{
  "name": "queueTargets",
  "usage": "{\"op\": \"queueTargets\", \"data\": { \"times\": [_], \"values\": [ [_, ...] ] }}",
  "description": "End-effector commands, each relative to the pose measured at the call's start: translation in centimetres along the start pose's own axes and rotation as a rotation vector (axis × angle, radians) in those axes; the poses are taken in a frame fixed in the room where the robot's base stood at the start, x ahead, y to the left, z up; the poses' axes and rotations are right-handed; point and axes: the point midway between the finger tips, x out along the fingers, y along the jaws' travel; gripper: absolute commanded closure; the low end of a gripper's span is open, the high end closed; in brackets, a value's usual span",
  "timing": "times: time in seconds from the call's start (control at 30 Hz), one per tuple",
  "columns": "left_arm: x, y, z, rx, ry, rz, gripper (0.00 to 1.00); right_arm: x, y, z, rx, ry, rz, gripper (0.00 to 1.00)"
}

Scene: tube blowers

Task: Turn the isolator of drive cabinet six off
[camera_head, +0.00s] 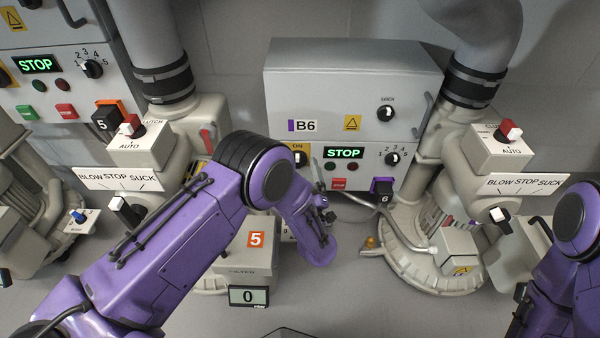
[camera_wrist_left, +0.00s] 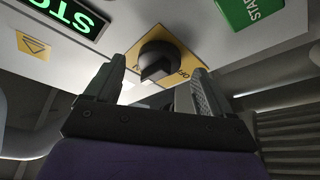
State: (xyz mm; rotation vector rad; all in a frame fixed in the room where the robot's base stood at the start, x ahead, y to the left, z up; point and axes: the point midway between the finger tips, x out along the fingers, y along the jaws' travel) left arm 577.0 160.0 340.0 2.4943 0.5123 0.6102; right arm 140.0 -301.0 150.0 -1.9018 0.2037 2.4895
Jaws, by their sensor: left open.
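Drive cabinet six (camera_head: 352,95) is the grey cabinet marked B6, with a lit STOP display. Its isolator (camera_head: 304,157) is a black knob on a yellow plate at the left of the lower panel, with ON readable above it. The isolator (camera_wrist_left: 158,62) also shows in the left wrist view, its grip block facing me. My left gripper (camera_head: 317,172) is close by the isolator, partly hidden by my wrist. In the left wrist view my left gripper (camera_wrist_left: 160,88) is open, its fingers spread below and either side of the knob, with nothing between them. My right gripper is out of view.
A green START button (camera_wrist_left: 247,10) and a STOP display (camera_wrist_left: 73,14) flank the isolator in the left wrist view. A grey hose (camera_head: 385,212) runs below.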

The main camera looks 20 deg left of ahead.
Motion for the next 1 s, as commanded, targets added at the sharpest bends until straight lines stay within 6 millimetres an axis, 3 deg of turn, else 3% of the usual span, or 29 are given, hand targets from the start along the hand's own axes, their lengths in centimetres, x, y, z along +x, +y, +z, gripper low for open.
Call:
{"op": "queueTargets", "data": {
  "times": [0.1, 0.37, 0.57, 1.0],
  "values": [
    [1.04, -0.03, 0.11, -0.001, -0.001, 0.001, 0.17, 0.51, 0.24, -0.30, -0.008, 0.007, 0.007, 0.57],
    [1.33, 0.08, 0.01, 0.000, -0.002, 0.003, 0.17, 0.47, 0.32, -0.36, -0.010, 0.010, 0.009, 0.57],
    [1.30, 0.07, 0.02, 0.000, -0.002, 0.003, 0.74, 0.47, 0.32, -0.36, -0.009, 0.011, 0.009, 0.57],
    [1.26, 0.02, 0.03, -0.001, -0.002, 0.001, 0.73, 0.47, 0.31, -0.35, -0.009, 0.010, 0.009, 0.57]
  ]
}}
